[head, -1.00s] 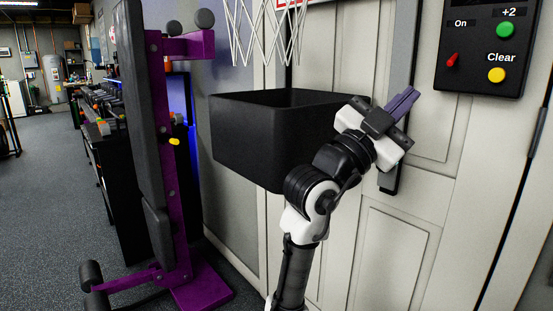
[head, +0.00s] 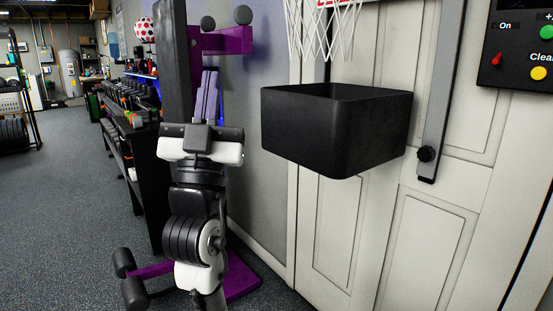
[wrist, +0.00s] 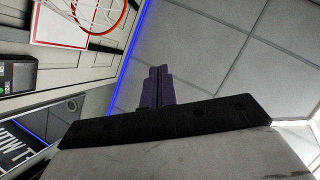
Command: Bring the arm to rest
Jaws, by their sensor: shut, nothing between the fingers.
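My gripper (head: 207,97) is raised in the head view, its purple fingers together and pointing up. It is left of the black bin and in front of the purple exercise bench frame. My white and black arm rises from the bottom of the picture below it. In the wrist view the shut fingers (wrist: 157,86) point up toward the ceiling panels, with nothing between them.
A black open bin (head: 340,135) hangs below a basketball net (head: 337,25) by the white door (head: 378,230). A purple bench frame (head: 240,280) stands close behind my arm. A dumbbell rack (head: 140,150) is farther left. Grey floor (head: 60,220) at left is clear.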

